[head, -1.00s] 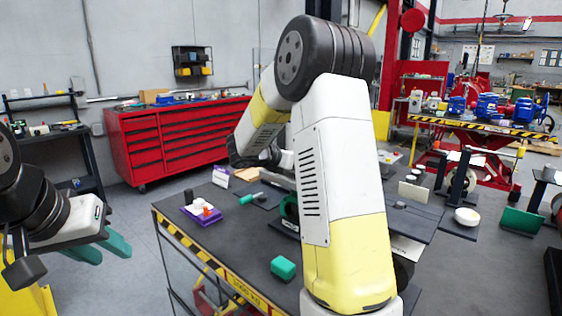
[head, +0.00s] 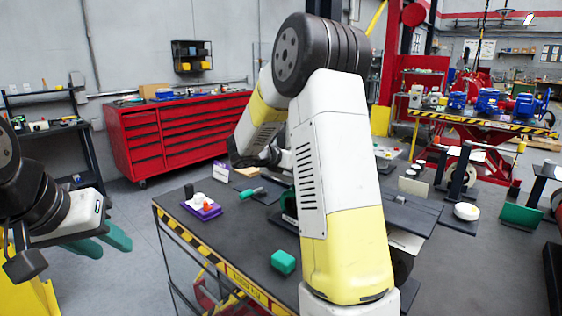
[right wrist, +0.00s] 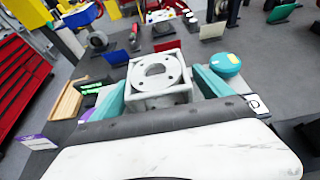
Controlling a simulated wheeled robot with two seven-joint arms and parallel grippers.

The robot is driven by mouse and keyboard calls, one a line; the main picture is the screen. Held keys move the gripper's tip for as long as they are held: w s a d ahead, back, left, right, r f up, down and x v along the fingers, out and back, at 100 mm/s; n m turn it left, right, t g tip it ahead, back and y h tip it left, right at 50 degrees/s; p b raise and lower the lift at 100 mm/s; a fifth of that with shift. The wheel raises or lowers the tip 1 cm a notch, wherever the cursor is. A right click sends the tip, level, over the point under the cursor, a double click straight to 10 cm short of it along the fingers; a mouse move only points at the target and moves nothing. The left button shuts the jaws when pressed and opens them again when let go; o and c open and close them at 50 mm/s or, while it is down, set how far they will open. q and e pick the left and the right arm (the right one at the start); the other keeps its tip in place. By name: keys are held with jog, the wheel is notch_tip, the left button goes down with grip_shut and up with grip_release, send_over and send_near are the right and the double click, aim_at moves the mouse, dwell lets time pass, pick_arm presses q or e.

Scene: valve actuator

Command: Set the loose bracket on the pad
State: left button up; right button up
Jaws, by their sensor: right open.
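A pale grey bracket (right wrist: 138,80) with a round hole and small bolt holes in its top plate stands upright in the right wrist view. My right gripper (right wrist: 160,88) is open, with one teal finger on each side of the bracket; I cannot tell whether either finger touches it. In the head view my right arm hides the right gripper and the bracket. My left gripper (head: 103,243) hangs at the far left, off the table, with its teal fingers apart and empty. I cannot tell which surface is the pad.
The dark work table (head: 235,238) holds a purple tray (head: 206,215), a green block (head: 284,262) and a green-handled tool (head: 251,193). A teal round object (right wrist: 226,64) stands beyond the right finger. A wooden tray (right wrist: 68,102) lies to the left.

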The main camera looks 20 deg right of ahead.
jog(key=shift+a, duration=0.1)
jog(key=v, duration=0.7)
jog(key=shift+s+a+r, duration=0.2)
